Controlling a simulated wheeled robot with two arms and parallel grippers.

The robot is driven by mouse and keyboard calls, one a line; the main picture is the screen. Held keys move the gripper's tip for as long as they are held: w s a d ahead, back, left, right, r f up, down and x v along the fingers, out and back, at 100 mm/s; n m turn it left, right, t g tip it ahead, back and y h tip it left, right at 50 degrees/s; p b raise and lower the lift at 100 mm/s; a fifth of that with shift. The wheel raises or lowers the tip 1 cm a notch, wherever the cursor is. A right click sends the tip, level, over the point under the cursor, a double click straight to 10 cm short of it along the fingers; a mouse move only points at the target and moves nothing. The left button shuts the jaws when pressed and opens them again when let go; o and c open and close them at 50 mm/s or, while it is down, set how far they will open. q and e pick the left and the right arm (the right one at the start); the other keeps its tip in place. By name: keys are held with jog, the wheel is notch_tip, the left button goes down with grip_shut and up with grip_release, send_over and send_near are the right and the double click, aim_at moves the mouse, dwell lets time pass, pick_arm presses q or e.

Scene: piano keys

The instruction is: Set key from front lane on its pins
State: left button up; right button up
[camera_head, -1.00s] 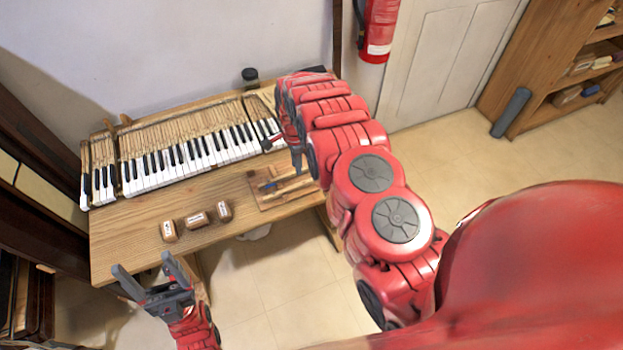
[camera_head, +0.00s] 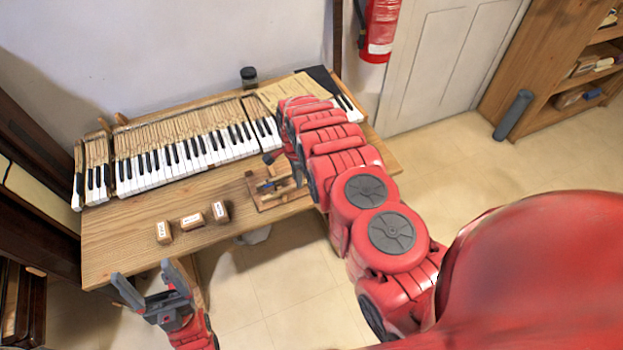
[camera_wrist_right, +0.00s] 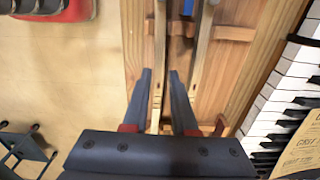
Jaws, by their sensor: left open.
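Wooden key sticks lie in a wooden lane tray (camera_head: 258,200) on the front right of the bench; the wrist view shows two long pale sticks, a left one (camera_wrist_right: 157,60) and a right one (camera_wrist_right: 200,50). My right gripper (camera_wrist_right: 160,75) is over the tray, its fingers apart, with the left stick showing between them and space beside it. I cannot tell how far above the stick the fingertips are. In the head view my right arm mostly hides this gripper. The keyboard (camera_head: 165,165) stands behind the tray. My left gripper (camera_head: 147,275) is open and empty before the bench's front edge.
Three labelled blocks (camera_head: 192,221) stand on the bench left of the tray. Printed grit sheets (camera_wrist_right: 300,150) lie by the keys in the wrist view. A dark jar (camera_head: 249,77) stands behind the keyboard. The bench's front left (camera_head: 120,235) is clear.

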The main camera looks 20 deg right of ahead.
jog(key=shift+f+b, duration=0.65)
jog(key=shift+f, duration=0.25)
jog(key=shift+c, duration=0.2)
grip_shut()
dwell(1.5)
